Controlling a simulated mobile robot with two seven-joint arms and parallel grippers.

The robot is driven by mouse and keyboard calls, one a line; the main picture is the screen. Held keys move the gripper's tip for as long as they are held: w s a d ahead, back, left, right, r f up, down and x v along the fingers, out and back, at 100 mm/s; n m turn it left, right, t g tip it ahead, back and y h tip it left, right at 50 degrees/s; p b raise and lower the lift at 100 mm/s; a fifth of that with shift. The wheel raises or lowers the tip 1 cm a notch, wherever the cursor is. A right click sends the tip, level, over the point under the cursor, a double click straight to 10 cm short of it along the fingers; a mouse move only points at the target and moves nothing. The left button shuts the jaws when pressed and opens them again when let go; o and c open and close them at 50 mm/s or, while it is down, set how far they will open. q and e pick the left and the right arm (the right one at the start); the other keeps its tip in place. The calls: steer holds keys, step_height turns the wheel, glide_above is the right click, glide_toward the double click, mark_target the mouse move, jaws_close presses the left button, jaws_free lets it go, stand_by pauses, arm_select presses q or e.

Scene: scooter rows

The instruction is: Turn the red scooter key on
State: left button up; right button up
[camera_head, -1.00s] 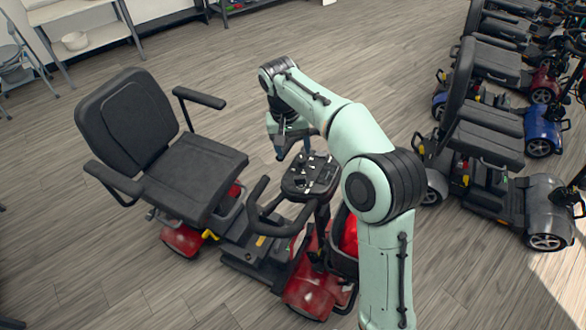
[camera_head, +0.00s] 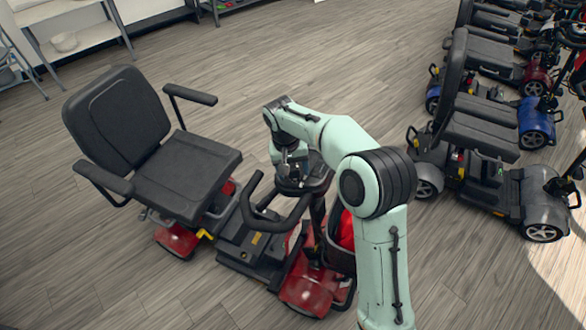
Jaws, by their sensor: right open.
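The red scooter (camera_head: 310,291) stands in front of me with its black seat (camera_head: 188,172) to the left. Its black control panel (camera_head: 318,178) tops the steering column, with the looped handlebar (camera_head: 258,218) on the seat side. My right gripper (camera_head: 291,178) points down over the left part of the panel, at or just above its surface. Its jaws are open, and the fingertips are small and partly lost against the dark panel. The key is hidden or too small to make out. My left gripper is not in view.
More scooters stand in a row at the right, among them a grey one (camera_head: 545,200) and a blue one (camera_head: 535,122). A white shelf (camera_head: 75,38) with a bowl (camera_head: 64,41) is at the upper left. The wooden floor (camera_head: 330,60) behind the red scooter is clear.

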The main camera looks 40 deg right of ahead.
steer(key=c, duration=1)
steer(key=shift+c, duration=0.2)
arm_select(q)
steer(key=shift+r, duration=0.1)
arm_select(e)
steer(key=m+p, duration=0.1)
steer(key=m, duration=0.4)
steer(key=shift+r+m, duration=0.1)
steer(key=shift+m, duration=0.3)
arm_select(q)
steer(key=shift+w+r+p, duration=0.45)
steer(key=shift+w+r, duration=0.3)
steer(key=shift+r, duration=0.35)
arm_select(e)
steer(key=m, duration=0.5)
steer(key=shift+m+g, duration=0.4)
steer(key=shift+m, duration=0.3)
steer(key=o, duration=1)
steer(key=shift+o, duration=0.2)
